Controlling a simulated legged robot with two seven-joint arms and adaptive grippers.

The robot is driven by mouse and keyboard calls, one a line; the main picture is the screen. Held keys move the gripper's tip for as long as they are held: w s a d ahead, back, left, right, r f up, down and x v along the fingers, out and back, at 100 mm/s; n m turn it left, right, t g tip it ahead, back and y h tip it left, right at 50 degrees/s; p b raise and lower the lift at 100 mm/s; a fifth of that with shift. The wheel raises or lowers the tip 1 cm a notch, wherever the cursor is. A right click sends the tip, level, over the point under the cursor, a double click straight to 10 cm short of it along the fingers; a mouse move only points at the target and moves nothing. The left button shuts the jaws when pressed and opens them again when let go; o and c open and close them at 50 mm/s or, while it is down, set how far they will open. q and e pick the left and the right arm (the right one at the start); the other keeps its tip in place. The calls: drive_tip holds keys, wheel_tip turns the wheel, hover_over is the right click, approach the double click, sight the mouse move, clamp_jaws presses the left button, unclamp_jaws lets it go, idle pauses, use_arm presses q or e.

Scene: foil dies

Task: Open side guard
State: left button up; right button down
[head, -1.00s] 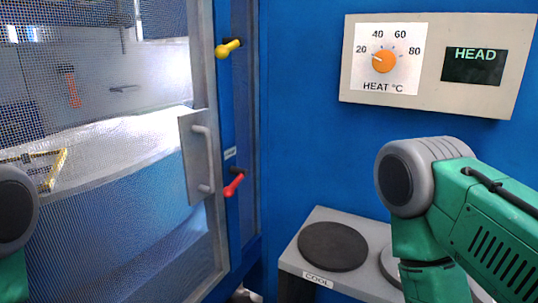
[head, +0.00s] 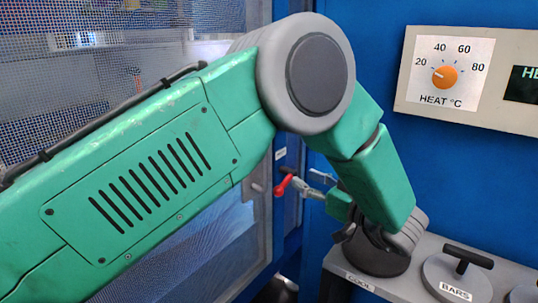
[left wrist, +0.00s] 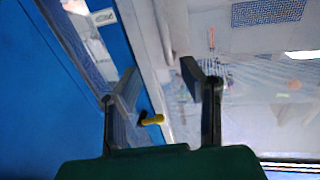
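The side guard, a grey-framed mesh door (head: 258,235), stands at the left of the head view, mostly hidden behind my left arm. Part of its grey handle shows beside the arm. A red lever (head: 283,187) sits on the blue post right of the door. My left gripper (head: 315,183) is just right of the red lever; I cannot tell whether they touch. In the left wrist view, which looks upside down, its two fingers (left wrist: 160,88) are spread apart. A yellow lever (left wrist: 152,120) shows between them, beyond the fingers. My arm hides it in the head view.
A heat panel with an orange dial (head: 444,77) is on the blue wall at right. Below it, a grey bench carries a dark disc (head: 376,262) by the COOL label and a handled grey disc (head: 457,280) labelled BARS. My left forearm passes close above the bench.

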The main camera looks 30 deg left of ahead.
sight(267, 160)
use_arm(q)
drive_tip(key=p+x, duration=0.1)
drive_tip(key=x, duration=1.1)
drive_tip(key=shift+s+a+p, duration=0.15)
drive_tip(key=shift+a+p, duration=0.2)
drive_tip(key=shift+a, duration=0.05)
drive_tip(key=shift+x, duration=0.8)
drive_tip(key=shift+a, duration=0.15)
clamp_jaws()
